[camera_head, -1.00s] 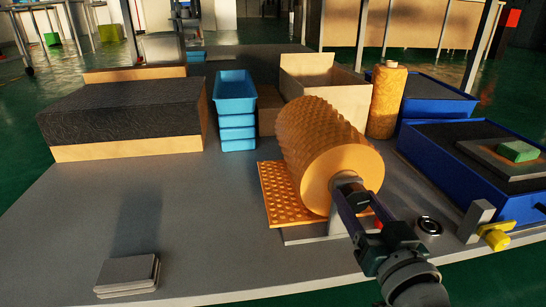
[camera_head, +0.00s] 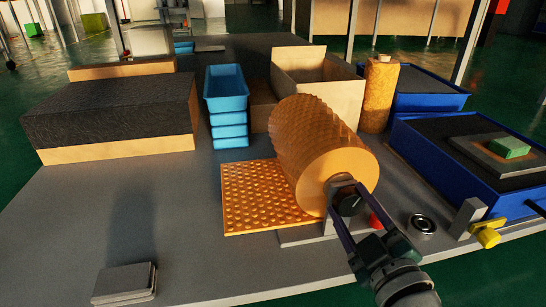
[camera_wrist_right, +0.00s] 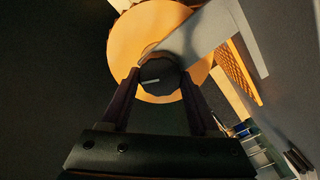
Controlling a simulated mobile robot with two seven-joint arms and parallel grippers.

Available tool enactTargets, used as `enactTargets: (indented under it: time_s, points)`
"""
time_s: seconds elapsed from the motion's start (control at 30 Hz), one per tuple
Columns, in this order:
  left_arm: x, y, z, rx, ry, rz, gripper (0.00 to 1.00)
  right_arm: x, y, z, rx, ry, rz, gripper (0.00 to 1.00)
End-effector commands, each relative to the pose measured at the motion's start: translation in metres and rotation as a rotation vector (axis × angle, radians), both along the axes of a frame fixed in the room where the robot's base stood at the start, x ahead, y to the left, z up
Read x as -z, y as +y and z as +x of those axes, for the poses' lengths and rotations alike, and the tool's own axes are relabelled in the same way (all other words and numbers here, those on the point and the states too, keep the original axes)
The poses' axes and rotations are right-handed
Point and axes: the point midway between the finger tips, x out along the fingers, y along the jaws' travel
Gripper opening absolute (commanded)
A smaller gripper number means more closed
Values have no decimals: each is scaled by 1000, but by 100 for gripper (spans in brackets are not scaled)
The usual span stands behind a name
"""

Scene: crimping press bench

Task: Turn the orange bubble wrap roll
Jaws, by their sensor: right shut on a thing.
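The orange bubble wrap roll (camera_head: 310,140) lies on its side on a grey stand (camera_head: 320,232), with its flat round end facing me. A dimpled orange sheet (camera_head: 262,195) extends from it to the left, flat on the table. My right gripper (camera_head: 347,203) is shut on a dark round knob at the near end of the roll. In the right wrist view the dark knob (camera_wrist_right: 160,74) sits between the two fingers, with the roll's end (camera_wrist_right: 135,40) behind it. My left gripper is not in view.
Blue stacked bins (camera_head: 228,105) and a black-topped box (camera_head: 110,115) stand behind at left. Blue trays (camera_head: 480,165) stand at right. A metal ring (camera_head: 421,225) and a yellow-knobbed clamp (camera_head: 485,236) lie right of the gripper. The front left table is mostly clear, with grey plates (camera_head: 125,283).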

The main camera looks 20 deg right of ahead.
Motion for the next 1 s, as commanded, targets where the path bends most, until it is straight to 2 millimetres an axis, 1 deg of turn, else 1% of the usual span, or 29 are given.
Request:
enactTargets:
  time_s: [0.7,1.0]
  points:
    - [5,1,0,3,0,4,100,4,1,0,1,161,-657,0]
    - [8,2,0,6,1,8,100,5,1,0,1,217,-889,0]
